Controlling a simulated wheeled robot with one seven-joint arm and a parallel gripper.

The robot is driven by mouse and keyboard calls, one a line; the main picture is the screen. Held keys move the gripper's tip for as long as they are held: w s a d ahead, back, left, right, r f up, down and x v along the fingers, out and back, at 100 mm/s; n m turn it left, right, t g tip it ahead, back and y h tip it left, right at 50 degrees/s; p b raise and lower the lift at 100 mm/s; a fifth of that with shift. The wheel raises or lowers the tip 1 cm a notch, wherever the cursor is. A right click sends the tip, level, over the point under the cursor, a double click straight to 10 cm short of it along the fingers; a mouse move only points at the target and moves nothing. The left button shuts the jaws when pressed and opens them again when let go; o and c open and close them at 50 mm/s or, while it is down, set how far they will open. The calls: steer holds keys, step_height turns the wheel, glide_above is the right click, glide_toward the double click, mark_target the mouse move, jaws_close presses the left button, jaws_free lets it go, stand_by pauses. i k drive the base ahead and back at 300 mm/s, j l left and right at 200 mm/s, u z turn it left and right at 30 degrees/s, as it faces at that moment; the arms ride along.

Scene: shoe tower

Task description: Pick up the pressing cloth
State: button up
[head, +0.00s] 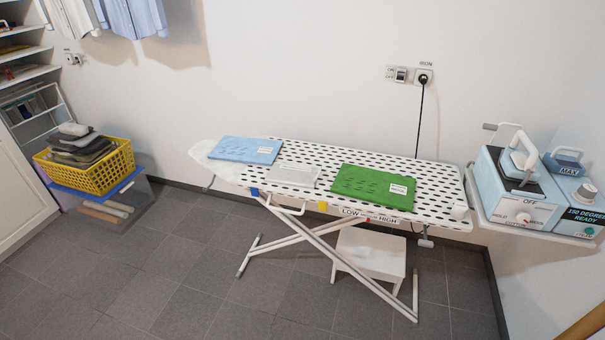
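On the ironing board (435,172) lie three flat, cloth-like things. A light blue one (245,150) with a small white label is at the left end. A small pale grey-white one (293,178) lies in the middle, near the front edge. A larger green one (362,187) with a white label lies right of the middle. The labels are too small to read, so I cannot tell for sure which is the pressing cloth; the pale one looks plain. My gripper is not in view.
A black cord (420,120) hangs from the wall socket behind the board. A white stool (370,250) is under the board. A yellow basket (115,165) stands left. The front floor is clear.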

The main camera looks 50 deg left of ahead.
mark_target(287, 174)
steer(key=k+u, duration=0.3)
steer(key=k+j+u, duration=0.15)
steer(key=u, duration=0.15)
steer(key=i+j+u, duration=0.2)
steer(key=u, duration=0.15)
steer(key=i+j+u, duration=0.1)
steer(key=u, duration=0.25)
steer(key=i+u, duration=0.35)
steer(key=i, duration=0.3)
steer(key=i+l+z, duration=0.2)
steer(key=i, duration=0.35)
steer(key=i+l+z, duration=0.25)
steer(key=i, duration=0.3)
steer(key=j, duration=0.1)
